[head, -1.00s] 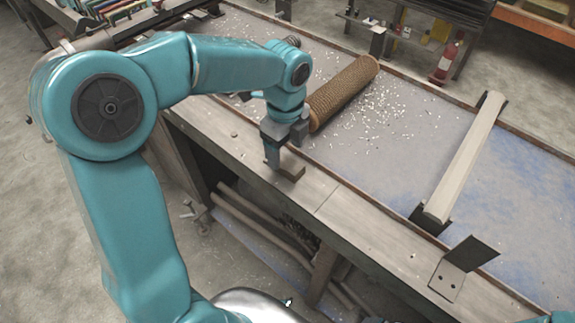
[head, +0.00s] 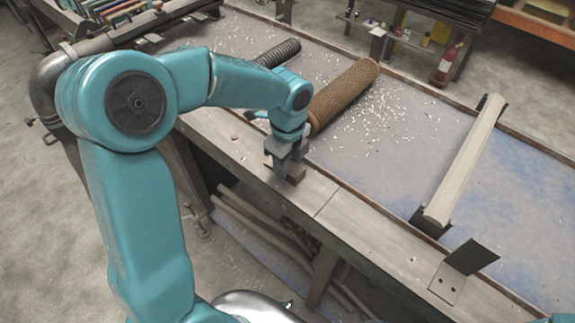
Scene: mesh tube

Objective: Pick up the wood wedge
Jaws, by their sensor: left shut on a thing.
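The wood wedge (head: 297,173) is a small brown block at the wooden front ledge of the bench. My left gripper (head: 286,170) points down and is shut on the wedge, with its fingers covering part of it. I cannot tell whether the wedge touches the ledge or is slightly above it. Of my right arm, only a sliver of teal shows at the bottom right corner; its gripper is out of view.
A brown mesh tube (head: 343,93) lies behind my left gripper, with a dark ribbed hose (head: 279,52) to its left. Pale chips are scattered on the bench. A pale bar (head: 464,166) and a dark angle bracket (head: 472,257) are at the right. The ledge between is clear.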

